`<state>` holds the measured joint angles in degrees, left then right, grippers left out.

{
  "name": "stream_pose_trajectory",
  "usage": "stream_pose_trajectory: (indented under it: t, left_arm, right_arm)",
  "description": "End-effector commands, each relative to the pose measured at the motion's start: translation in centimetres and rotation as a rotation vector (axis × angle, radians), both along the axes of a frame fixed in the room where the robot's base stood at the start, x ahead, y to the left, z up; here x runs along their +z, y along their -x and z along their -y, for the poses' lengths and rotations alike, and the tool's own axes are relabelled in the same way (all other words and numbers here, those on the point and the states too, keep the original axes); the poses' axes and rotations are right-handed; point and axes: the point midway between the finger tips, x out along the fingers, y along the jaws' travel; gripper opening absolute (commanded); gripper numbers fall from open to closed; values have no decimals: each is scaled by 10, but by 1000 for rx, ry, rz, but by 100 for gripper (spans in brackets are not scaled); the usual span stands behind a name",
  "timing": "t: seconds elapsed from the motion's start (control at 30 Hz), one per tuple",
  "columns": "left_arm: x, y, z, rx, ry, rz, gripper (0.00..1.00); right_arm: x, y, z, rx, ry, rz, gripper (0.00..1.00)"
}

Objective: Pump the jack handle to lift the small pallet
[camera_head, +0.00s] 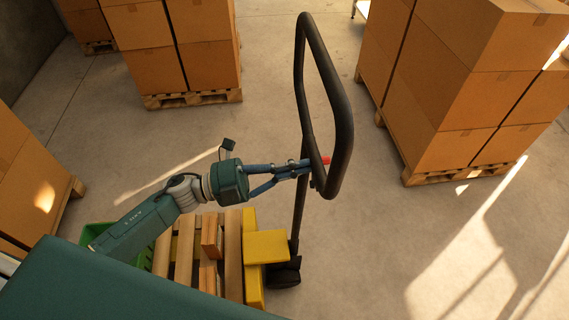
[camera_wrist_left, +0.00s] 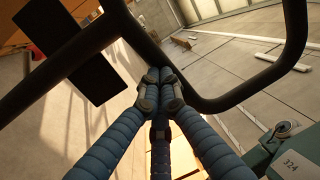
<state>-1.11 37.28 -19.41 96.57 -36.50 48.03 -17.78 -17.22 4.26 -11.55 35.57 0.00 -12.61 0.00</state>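The pallet jack's black loop handle (camera_head: 344,112) stands tall at the middle of the head view, its shaft running down to the yellow jack body (camera_head: 266,247). A red lever (camera_head: 326,160) sits inside the loop. The small wooden pallet (camera_head: 233,255) lies left of the jack body, partly hidden by my arm. My left gripper (camera_head: 303,167) reaches the lower left bar of the handle. In the left wrist view its fingers (camera_wrist_left: 160,90) are drawn together and overlap the handle bar (camera_wrist_left: 229,101); no bar shows clearly between them. My right gripper is not in view.
A green crate (camera_head: 98,236) is partly hidden behind my arm. Pallets stacked with cardboard boxes stand at the back left (camera_head: 155,50), right (camera_head: 455,90) and left edge (camera_head: 25,180). The concrete floor (camera_head: 390,230) right of the handle is clear.

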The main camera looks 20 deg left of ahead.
Motion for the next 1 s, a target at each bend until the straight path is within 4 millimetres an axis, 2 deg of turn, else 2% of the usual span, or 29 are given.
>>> stream_pose_trajectory:
  t: [0.33,0.47,0.73,1.0]
  left_arm:
    - [2,-1,2,0,4,3,0]
    - [4,-7,13,-1,-9,-6,0]
    - [-1,-37,83,-1,-92,-43,0]
    - [-21,-69,158,3,-109,-49,0]
  right_arm:
    - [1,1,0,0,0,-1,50]
    - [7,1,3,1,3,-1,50]
    - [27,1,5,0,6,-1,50]
    - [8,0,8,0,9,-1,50]
